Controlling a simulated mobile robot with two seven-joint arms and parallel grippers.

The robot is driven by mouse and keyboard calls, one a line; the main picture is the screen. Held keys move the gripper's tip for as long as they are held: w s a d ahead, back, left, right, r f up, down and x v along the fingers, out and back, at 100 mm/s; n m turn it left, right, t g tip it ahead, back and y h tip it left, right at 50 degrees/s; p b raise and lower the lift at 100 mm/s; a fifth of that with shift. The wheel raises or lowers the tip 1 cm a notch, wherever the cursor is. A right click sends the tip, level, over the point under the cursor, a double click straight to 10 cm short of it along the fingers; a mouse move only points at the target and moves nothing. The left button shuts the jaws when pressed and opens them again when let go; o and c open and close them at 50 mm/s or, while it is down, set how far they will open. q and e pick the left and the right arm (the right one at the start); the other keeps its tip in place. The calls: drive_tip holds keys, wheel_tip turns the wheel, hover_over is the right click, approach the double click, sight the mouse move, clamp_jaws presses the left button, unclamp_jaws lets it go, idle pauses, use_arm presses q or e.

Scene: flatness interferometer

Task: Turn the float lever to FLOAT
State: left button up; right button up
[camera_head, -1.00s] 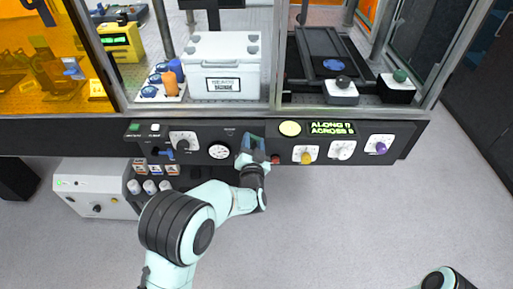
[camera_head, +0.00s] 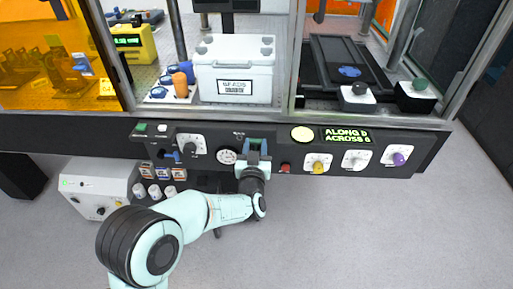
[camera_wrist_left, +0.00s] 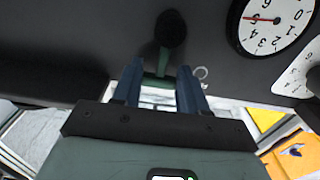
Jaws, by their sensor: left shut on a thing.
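The float lever (camera_wrist_left: 168,62) shows in the left wrist view as a green arm hanging from a dark round pivot on the dark panel, with its lower end between my fingers. My left gripper (camera_wrist_left: 158,88) has its two blue fingers on either side of that end and is shut on it. In the head view my left gripper (camera_head: 257,146) is at the front panel, just right of the round gauge (camera_head: 227,156), and hides most of the lever. The lever's markings are not readable. My right gripper is out of view.
Right of my gripper on the panel (camera_head: 285,136) are a red button (camera_head: 285,168), knobs with yellow (camera_head: 318,167) and purple (camera_head: 398,158) caps, and a green-lettered display (camera_head: 346,136). A black knob (camera_head: 190,147) is left of the gauge. Grey floor lies in front.

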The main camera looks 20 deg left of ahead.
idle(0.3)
use_arm(q)
drive_tip(key=o, duration=1.1)
drive_tip(key=shift+a, duration=0.1)
drive_tip(key=shift+c, duration=0.2)
drive_tip(key=shift+s, duration=0.1)
drive_tip(key=p+v, duration=0.1)
drive_tip(key=v, duration=1.2)
drive_tip(key=shift+s, duration=0.15)
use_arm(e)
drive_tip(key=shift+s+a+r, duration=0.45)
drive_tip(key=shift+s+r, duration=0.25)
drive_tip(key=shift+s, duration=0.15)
